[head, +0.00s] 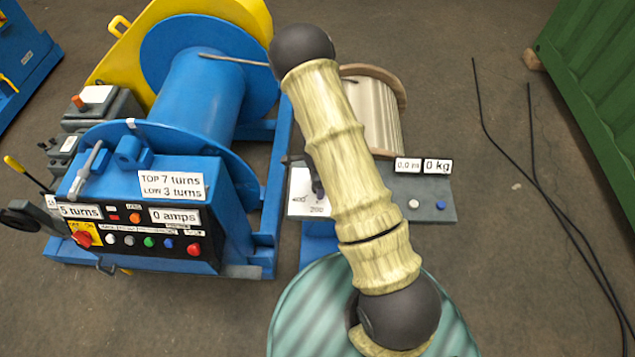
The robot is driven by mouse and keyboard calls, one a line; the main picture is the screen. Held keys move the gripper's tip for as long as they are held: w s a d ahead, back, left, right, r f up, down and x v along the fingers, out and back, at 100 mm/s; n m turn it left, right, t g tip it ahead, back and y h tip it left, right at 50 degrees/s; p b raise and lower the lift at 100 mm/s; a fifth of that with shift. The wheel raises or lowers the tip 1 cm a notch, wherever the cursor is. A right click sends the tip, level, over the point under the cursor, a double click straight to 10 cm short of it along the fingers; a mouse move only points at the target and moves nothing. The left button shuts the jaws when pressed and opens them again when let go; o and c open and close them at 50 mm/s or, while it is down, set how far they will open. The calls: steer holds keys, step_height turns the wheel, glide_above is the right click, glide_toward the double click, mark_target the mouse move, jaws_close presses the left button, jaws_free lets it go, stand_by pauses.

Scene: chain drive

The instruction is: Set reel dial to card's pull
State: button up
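The reel (372,115) stands in the middle, a pale spool with brown flanges, partly hidden behind my arm. In front of it is a grey panel with a white dial plate (301,204). The plate shows 400 and 200 marks, and a dark knob stands at its right edge. My arm covers the rest of the dial, so its setting cannot be read. Readouts on the panel show 0.0 m (407,165) and 0 kg (438,166). I see no card giving a pull. My arm crosses the middle of the view; my gripper is not visible.
A blue winch (200,95) stands on the left, with a sign (171,185) reading TOP 7 turns, LOW 3 turns. Its control box reads 5 turns and 0 amps. Black cables (535,165) lie on the floor at right, near a green container (600,90).

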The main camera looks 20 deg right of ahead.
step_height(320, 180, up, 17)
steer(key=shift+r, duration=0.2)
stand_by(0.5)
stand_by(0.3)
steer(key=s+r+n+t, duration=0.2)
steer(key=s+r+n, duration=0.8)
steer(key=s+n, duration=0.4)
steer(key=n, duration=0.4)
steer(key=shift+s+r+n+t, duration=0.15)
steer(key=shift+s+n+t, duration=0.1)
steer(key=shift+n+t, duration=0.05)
